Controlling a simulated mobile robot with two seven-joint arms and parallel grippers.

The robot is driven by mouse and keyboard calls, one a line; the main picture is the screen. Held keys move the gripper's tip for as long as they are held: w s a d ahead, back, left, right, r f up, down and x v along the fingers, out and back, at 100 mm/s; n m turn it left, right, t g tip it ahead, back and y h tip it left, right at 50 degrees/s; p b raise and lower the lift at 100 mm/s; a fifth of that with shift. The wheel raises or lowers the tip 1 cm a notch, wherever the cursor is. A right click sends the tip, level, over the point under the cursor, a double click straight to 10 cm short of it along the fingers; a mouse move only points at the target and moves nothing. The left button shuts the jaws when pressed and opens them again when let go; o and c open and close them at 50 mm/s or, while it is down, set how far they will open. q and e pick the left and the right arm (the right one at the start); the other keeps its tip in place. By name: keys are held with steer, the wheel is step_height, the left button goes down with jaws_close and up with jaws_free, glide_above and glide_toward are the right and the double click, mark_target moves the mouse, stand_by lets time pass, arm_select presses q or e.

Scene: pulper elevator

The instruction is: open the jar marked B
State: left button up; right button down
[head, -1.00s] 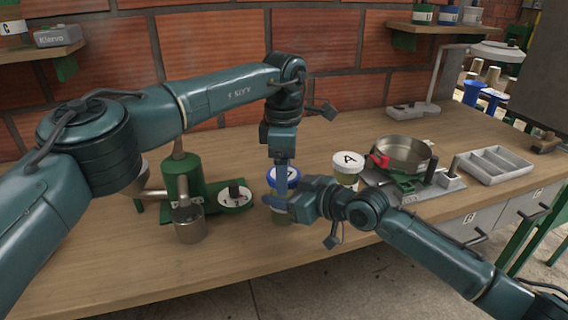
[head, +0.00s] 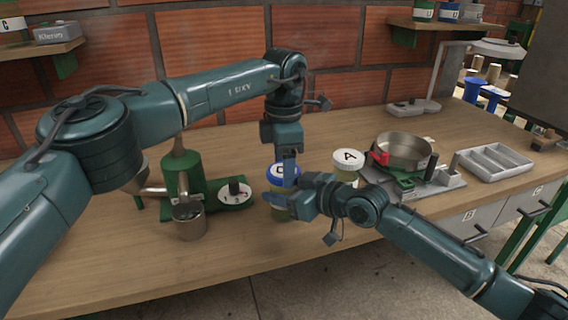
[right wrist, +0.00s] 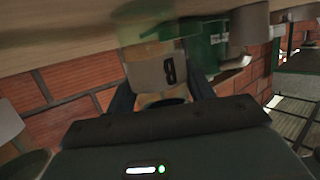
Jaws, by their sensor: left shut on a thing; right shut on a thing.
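The jar with a blue lid (head: 281,211) stands near the bench's front edge in the middle of the head view. In the right wrist view its pale label reads B (right wrist: 168,73). My left gripper (head: 287,172) reaches down from above and is shut on the blue lid (head: 272,170). My right gripper (head: 283,199) comes from the right and is shut on the jar's body, hiding part of it. The lid appears to sit on the jar; the fingers cover much of the seam. Another jar, marked A (head: 348,159), has a white lid and stands just right.
A green machine with a metal cup (head: 189,222) and a round dial (head: 235,192) stand left of the jar. A steel pan (head: 404,151) on a green stand and a grey divided tray (head: 494,162) are at the right. The bench's front strip (head: 150,265) is clear.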

arm_select(q)
steer(key=o, duration=1.1)
steer(key=shift+r, duration=2.3)
steer(key=shift+c, duration=0.5)
step_height(320, 180, up, 2)
steer(key=shift+r+m, duration=0.2)
steer(key=shift+m, duration=1)
steer(key=shift+r+m, duration=0.3)
step_height(320, 180, down, 8)
steer(key=shift+r, duration=0.15)
